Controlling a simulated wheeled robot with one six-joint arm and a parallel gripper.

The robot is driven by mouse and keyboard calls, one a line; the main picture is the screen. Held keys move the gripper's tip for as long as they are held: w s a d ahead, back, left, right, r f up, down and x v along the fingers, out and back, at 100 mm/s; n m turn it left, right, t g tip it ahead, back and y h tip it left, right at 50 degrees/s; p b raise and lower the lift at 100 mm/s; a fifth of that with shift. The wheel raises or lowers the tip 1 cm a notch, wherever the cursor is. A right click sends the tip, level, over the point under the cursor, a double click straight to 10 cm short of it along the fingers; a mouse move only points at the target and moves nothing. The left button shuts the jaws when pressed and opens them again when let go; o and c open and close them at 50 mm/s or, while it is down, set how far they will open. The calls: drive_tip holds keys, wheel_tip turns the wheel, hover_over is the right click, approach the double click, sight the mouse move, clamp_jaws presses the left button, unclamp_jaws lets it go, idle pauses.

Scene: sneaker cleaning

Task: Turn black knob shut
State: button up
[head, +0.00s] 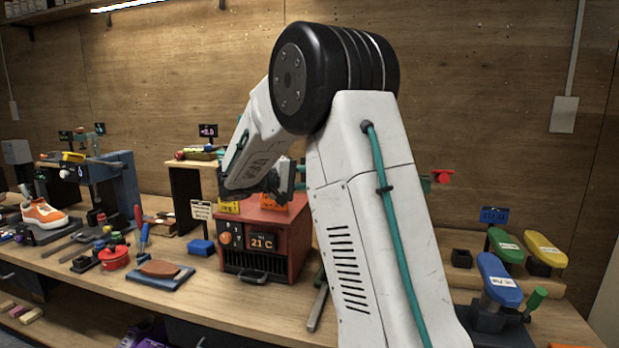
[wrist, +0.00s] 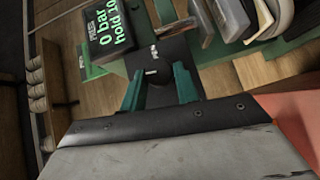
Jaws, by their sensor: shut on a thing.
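The black knob (wrist: 154,68) sits in the middle of the wrist view, with small white marks on its face. My gripper (wrist: 160,82) has a teal finger on each side of the knob and is shut on it. Which way the knob is turned cannot be told for certain.
Beside the knob a black display (wrist: 112,28) reads "0 bar" and "hold" in green. Several flat pieces (wrist: 225,18) stand in a rack at the upper right. In the head view, a red box (head: 292,240) showing "21 C" stands near my arm.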

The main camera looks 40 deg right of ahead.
drive_tip(key=shift+f+n+h, duration=0.15)
drive_tip(key=shift+n+h, duration=0.25)
drive_tip(key=shift+g, duration=0.3)
drive_tip(key=o, duration=0.9)
drive_tip(key=shift+o, duration=0.2)
drive_tip(key=shift+a, duration=0.1)
drive_tip(key=v, duration=0.7)
drive_tip(key=shift+a, duration=0.35)
